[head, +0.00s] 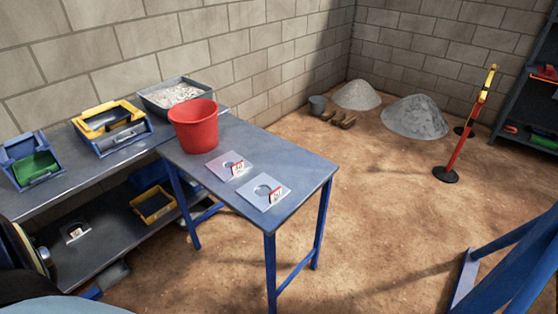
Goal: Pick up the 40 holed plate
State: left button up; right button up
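One plate (221,160) lies on the blue-grey table, just in front of the red bucket. A second plate (252,188) lies closer to the table's front right, apart from the first. The tag numbers are too small to read surely, so I cannot tell which plate is the 40. Neither of my grippers is in view.
The red bucket (193,127) and a grey tray of gravel (172,95) stand behind the plates. Yellow-blue (110,127) and blue-green (33,166) boxes stand on the left bench. A red barrier post (462,140) and gravel piles (415,117) are farther off. Sandy floor right of the table is clear.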

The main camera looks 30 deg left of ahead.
aim_at(241, 165)
jog(key=z, duration=0.1)
jog(key=i, duration=2.05)
jog(key=u, duration=2.5)
